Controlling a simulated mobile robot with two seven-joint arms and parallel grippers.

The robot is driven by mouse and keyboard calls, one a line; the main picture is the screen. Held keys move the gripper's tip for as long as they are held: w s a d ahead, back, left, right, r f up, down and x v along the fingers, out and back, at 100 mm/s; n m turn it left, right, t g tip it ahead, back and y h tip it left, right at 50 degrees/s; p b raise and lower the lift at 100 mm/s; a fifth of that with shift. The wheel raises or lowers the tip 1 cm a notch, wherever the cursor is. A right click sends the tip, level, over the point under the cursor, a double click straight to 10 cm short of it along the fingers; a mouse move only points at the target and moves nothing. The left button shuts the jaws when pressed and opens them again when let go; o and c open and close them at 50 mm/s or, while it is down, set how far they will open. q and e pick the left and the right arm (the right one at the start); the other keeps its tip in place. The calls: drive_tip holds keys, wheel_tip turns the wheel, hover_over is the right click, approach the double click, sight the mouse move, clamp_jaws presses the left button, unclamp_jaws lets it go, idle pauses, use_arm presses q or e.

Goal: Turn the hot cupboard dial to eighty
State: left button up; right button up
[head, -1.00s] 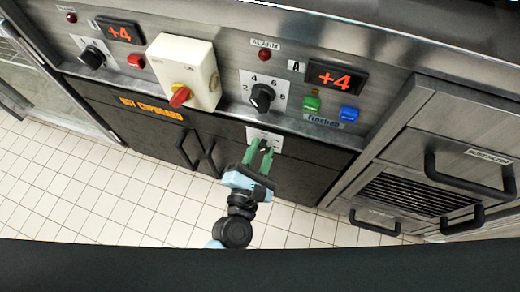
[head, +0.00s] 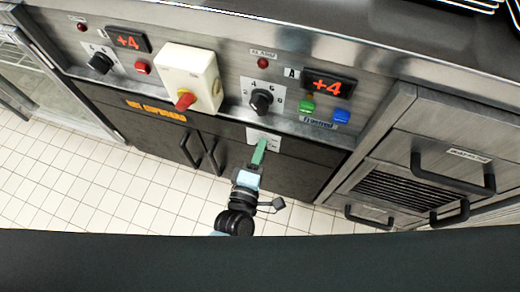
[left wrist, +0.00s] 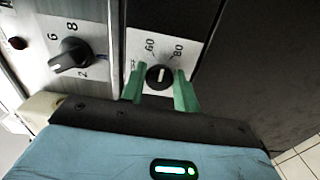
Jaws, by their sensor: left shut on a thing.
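The hot cupboard dial (left wrist: 159,77) is a small dark knob with a white pointer line on a white plate marked 60 and 80. In the left wrist view its line points up, between the two numbers. In the head view my gripper mostly hides the dial; its white plate (head: 263,136) shows on the dark cupboard front. My left gripper (head: 260,149) reaches up to it from below, with green fingers shut on the dial. The left wrist view shows a finger on either side of the knob. My right gripper is not in view.
Above is a steel control panel with a black knob (head: 262,101), a red display (head: 328,84), green (head: 307,106) and blue (head: 342,116) buttons and a cream switch box (head: 189,75). Cupboard handles (head: 203,155) are to the left, drawers with handles (head: 454,172) to the right.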

use_arm(q)
drive_tip(key=shift+f+m+p, duration=0.1)
drive_tip(key=shift+m+p, duration=0.75)
drive_tip(key=shift+m, duration=1.95)
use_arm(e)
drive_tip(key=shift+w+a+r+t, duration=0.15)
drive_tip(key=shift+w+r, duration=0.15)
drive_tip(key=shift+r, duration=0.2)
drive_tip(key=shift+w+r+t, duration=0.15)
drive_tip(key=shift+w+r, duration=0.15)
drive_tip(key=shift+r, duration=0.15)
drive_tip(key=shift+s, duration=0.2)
use_arm(q)
drive_tip(key=o, duration=0.9)
drive_tip(key=shift+o, duration=0.2)
drive_tip(key=v, duration=0.8)
drive_tip(key=shift+p, duration=0.45)
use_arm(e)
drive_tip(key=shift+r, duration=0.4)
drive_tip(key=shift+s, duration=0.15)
